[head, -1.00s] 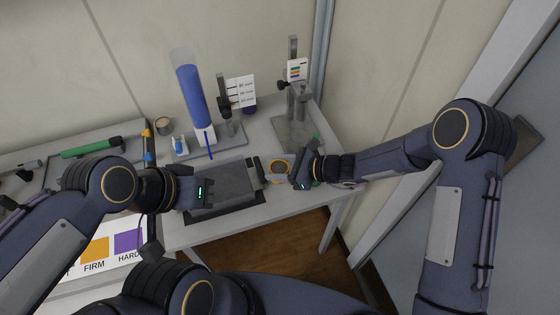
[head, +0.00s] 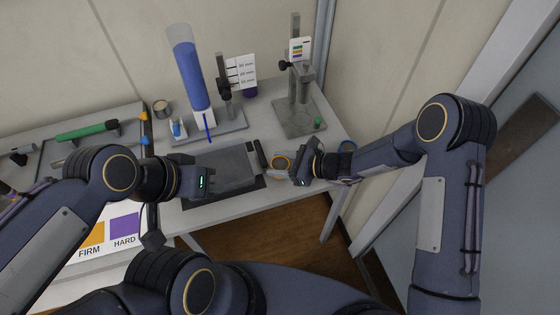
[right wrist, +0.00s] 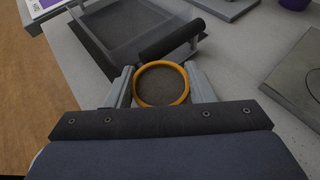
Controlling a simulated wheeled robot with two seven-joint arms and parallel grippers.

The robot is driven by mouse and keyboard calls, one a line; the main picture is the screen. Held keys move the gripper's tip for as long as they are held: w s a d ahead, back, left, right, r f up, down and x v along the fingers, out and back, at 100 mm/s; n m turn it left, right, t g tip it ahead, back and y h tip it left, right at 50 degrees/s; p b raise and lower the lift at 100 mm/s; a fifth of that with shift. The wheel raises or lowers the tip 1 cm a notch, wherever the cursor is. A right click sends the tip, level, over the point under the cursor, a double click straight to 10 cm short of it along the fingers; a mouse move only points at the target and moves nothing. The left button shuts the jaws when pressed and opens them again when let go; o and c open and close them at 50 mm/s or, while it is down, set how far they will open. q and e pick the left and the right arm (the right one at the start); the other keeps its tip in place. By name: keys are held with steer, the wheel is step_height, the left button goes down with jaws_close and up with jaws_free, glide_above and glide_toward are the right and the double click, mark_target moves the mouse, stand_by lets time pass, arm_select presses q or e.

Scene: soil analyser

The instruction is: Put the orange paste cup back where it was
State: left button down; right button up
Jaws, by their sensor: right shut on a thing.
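The orange paste cup (head: 282,162) has an orange rim and a grey-brown surface inside. My right gripper (head: 297,167) is shut on it near the front right of the table. In the right wrist view, the cup (right wrist: 162,84) sits between the two fingers with its open top facing the camera. I cannot tell whether its base touches the table. My left gripper (head: 201,182) is over the left part of the grey tray (head: 228,162); its fingers are too unclear to judge.
A black bar (head: 260,153) lies at the tray's right end, close to the cup. A blue-rimmed cup (head: 348,146) is partly hidden behind my right wrist. A stand with a grey base (head: 290,124) is behind. The tall blue column (head: 190,78) stands at the back.

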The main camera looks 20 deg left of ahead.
steer(key=shift+f+b, duration=0.75)
steer(key=shift+b, duration=0.1)
steer(key=o, duration=1.2)
steer(key=shift+f, duration=0.1)
steer(key=shift+c, duration=0.2)
steer(key=shift+s+d, duration=0.1)
steer(key=shift+f, duration=0.1)
steer(key=v, duration=0.5)
steer(key=b+v, duration=0.1)
steer(key=v, duration=0.1)
steer(key=shift+d+r, duration=0.3)
steer(key=shift+r, duration=0.15)
steer(key=s+d+r+n+h, duration=0.1)
steer(key=s+d+r+n, duration=0.4)
steer(key=r, duration=0.3)
steer(key=s+d+r+n+h, duration=0.1)
steer(key=s+d+r+n, duration=0.1)
steer(key=d+r+n, duration=0.4)
steer(key=s+d+r+n+t+h, duration=0.2)
steer(key=s+d+n+h, duration=0.1)
steer(key=s+d, duration=0.4)
steer(key=s+d+r+n+t+h, duration=0.2)
steer(key=s+d+h, duration=0.2)
steer(key=s+d, duration=0.3)
steer(key=shift+s+d+n+t+h, duration=0.3)
steer(key=shift+d+n+t, duration=0.1)
steer(key=shift+d, duration=0.6)
